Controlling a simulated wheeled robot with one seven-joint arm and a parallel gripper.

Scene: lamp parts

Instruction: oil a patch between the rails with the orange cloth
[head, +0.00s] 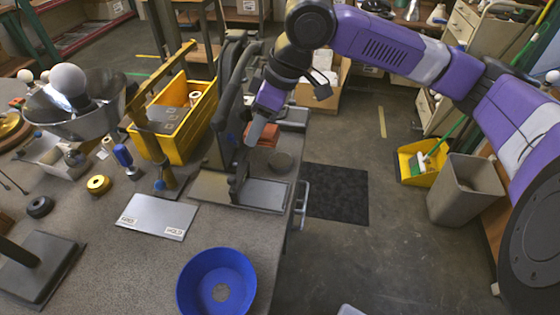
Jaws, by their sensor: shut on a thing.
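The orange cloth (265,134) is a small red-orange patch at the fingers of my gripper (257,128), in the upper middle of the head view. My gripper is shut on it, and the fingers hide part of it. The gripper points down just right of a dark grey upright press-like stand (232,110) at the bench's right edge. The stand's flat grey base plate (262,194) shows below the cloth. I cannot clearly make out the rails or the patch between them, nor whether the cloth touches anything.
A yellow crate (178,150) stands left of the stand. A white labelled plate (157,216) and a blue bowl (215,284) lie in front on the bench. A metal bowl (50,117) with a bulb is at left.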

